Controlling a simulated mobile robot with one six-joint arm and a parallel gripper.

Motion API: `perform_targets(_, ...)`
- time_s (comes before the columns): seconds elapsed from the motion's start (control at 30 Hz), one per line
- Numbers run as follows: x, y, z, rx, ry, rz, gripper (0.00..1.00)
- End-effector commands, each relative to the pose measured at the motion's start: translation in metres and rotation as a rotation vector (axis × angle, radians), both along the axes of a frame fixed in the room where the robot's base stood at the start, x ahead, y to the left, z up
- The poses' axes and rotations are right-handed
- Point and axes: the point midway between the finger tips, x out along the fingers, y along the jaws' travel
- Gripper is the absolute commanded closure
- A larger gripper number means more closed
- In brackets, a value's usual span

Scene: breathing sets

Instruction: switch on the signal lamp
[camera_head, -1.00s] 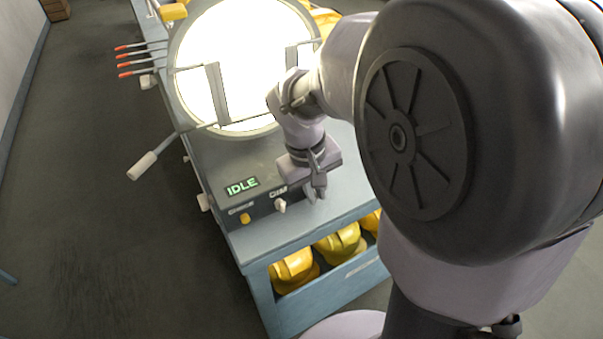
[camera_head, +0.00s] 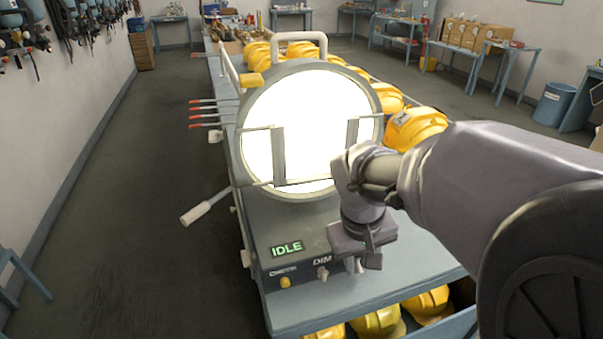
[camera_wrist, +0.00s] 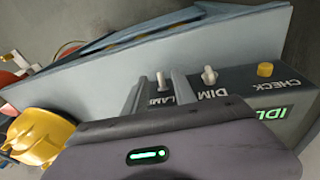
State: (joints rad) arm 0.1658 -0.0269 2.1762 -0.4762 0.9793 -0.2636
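The signal lamp (camera_head: 262,193) stands on the bench with a large, bright white round face behind open side brackets. Its control box (camera_head: 300,238) shows a green IDLE display (camera_head: 288,249), a yellow CHECK button (camera_head: 285,282) and a DIM toggle (camera_head: 323,273). The wrist view also shows the DIM toggle (camera_wrist: 209,76), the CHECK button (camera_wrist: 265,70) and a LAMP toggle (camera_wrist: 161,80). My gripper (camera_wrist: 158,92) is open at the box's front, its fingers either side of the LAMP toggle. I cannot tell whether they touch it. My gripper hides this toggle in the head view.
Yellow helmets (camera_head: 378,321) lie on the shelf below and more (camera_head: 415,128) stand behind the lamp. A lever with a white handle (camera_head: 205,212) sticks out left. Red-tipped rods (camera_head: 203,118) jut from the bench's left side. The floor (camera_head: 120,210) to the left is clear.

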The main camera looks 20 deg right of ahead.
Motion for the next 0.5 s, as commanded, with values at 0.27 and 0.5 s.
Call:
perform_targets(0.27,-0.012,0.018,0.1,0.0,-0.004,0.001,0.67)
perform_targets(0.5,-0.019,0.026,0.142,0.001,-0.001,0.0,0.67)
